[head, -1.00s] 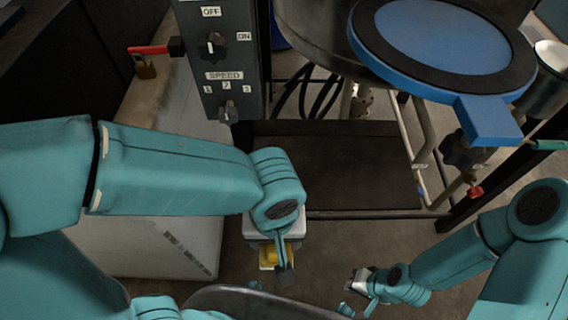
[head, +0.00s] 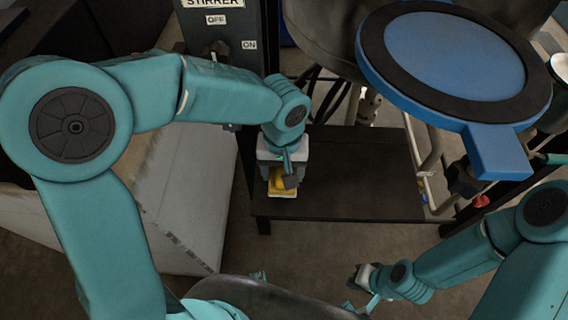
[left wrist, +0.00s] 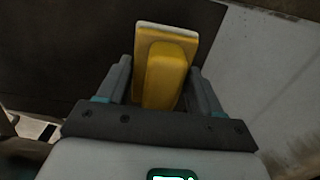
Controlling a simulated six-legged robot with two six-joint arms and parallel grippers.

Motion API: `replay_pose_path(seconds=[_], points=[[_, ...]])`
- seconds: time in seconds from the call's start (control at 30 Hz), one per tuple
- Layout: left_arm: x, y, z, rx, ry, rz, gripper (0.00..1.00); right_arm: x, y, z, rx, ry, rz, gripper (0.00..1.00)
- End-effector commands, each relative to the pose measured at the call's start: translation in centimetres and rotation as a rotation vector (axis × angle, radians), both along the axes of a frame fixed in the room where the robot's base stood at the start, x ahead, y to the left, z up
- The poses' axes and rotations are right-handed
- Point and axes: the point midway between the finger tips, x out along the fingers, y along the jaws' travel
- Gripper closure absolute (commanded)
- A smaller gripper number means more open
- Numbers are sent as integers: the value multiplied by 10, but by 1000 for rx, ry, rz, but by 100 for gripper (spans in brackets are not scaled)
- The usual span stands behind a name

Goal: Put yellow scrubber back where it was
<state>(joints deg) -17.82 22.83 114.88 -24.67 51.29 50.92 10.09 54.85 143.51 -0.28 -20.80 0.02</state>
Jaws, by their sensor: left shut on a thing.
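The yellow scrubber (head: 283,186) is a yellow block with a raised yellow grip and a pale edge. My left gripper (head: 284,174) is shut on it and holds it over the left part of the black shelf (head: 350,180). The scrubber also shows in the left wrist view (left wrist: 165,70), between the two fingers, which press on its raised grip. I cannot tell whether its underside touches the shelf. My right gripper (head: 357,290) is low at the right, away from the scrubber; its fingers are too small to tell whether they are open.
A control panel (head: 222,30) with switches stands at the upper left, behind my left arm. Pipes and a red-handled valve (head: 480,201) are at the right. The shelf's middle is clear.

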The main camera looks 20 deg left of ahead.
Motion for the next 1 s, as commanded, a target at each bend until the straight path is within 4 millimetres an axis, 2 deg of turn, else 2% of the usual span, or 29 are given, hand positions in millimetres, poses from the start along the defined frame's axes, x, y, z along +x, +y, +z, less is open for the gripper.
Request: replay_pose_path(seconds=[0.03,0.27,0.4,0.47,0.83,0.87,0.9,0.93,1.0], points=[[8,2,1,0,1,2,63,0,0,3,0,0,0,100],[26,7,-2,-1,2,1,63,0,0,5,0,0,0,100],[24,6,-28,1,5,0,63,0,0,4,0,0,0,100],[25,6,-35,0,3,-1,63,0,0,4,0,0,0,100],[25,6,-40,-1,0,0,63,0,0,-2,0,0,0,100],[25,6,-39,-1,0,0,28,0,0,0,0,0,0,100],[25,6,-39,-1,0,0,15,0,0,0,0,0,0,100],[25,6,-39,-1,0,0,9,0,0,0,0,0,0,100],[25,6,-38,-1,0,0,9,0,0,0,0,0,0,100]])
